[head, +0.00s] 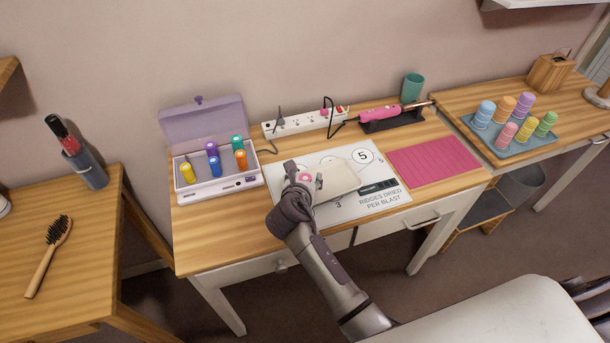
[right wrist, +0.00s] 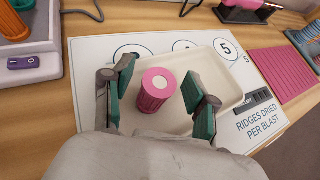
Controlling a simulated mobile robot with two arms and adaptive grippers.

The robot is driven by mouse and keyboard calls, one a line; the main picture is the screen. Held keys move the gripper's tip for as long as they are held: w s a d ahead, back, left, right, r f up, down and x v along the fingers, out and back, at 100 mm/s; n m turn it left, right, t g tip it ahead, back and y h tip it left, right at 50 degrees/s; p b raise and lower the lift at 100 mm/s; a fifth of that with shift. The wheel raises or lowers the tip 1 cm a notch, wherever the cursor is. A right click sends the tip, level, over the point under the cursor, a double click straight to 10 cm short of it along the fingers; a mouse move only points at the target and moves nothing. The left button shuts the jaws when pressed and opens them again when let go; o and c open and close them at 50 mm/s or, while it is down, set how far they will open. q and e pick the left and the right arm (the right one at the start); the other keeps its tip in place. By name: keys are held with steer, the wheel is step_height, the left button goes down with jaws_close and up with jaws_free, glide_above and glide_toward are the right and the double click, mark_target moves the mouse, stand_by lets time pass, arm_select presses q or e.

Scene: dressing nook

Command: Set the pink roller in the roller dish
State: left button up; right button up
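The pink roller (right wrist: 157,91) stands upright with its pale round end up, and appears to rest in the cream roller dish (right wrist: 222,80). The roller (head: 304,177) also shows in the head view, partly hidden by my gripper, at the left part of the dish (head: 338,184). My right gripper (right wrist: 161,98) is over the dish with its green-padded fingers spread on both sides of the roller; gaps show between pads and roller. In the head view this gripper (head: 303,182) reaches in from below. My left gripper is not in view.
The dish lies on a white printed mat (head: 377,199). A lilac box (head: 219,189) with several coloured rollers stands left, a power strip (head: 300,122) behind, a pink hot tool (head: 381,114) and pink mat (head: 434,160) right. A blue tray (head: 540,142) holds more rollers.

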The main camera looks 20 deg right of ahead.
steer(key=shift+r, duration=0.3)
steer(key=p+v, duration=1)
steer(key=v, duration=0.2)
steer(key=shift+p, duration=0.4)
steer(key=shift+d+f, duration=0.1)
steer(key=shift+f, duration=0.05)
